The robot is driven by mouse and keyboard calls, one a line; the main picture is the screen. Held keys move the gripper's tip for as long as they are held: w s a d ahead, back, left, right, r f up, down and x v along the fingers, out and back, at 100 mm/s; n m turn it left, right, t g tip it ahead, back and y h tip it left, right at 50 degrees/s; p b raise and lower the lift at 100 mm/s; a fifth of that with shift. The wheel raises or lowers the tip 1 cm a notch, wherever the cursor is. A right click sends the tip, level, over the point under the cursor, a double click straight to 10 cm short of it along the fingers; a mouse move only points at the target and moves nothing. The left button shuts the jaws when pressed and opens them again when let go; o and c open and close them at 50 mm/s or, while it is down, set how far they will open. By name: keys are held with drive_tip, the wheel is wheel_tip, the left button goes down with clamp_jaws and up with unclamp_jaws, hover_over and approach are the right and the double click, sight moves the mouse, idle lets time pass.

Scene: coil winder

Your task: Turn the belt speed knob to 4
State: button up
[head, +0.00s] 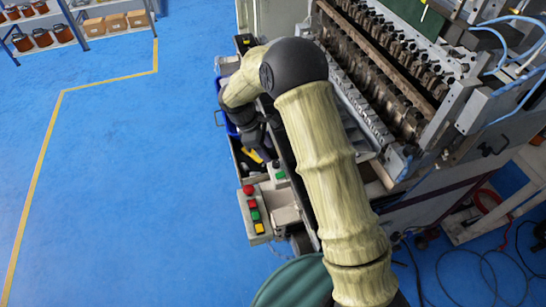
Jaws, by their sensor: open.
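My arm reaches up the picture, bends at a dark elbow and comes down over the left side of the coil winder (375,60). My gripper (262,150) is a small dark shape at the arm's end, above the machine's left edge. It is open, but its fingertips are hard to make out against the dark parts below. The belt speed knob cannot be picked out; my arm covers part of this side. A grey control box (247,207) with red, green and yellow buttons sits just below my gripper in the picture.
A blue bin (231,128) is at the machine's left edge, close to my wrist. A dark green round object (290,285) is at the bottom. Shelves with coils and boxes (105,22) stand top left. The blue floor on the left is clear. Cables lie on the floor at right.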

sight(275, 162)
drive_tip(key=p+x, duration=0.1)
drive_tip(key=x, duration=0.5)
drive_tip(key=c, duration=1)
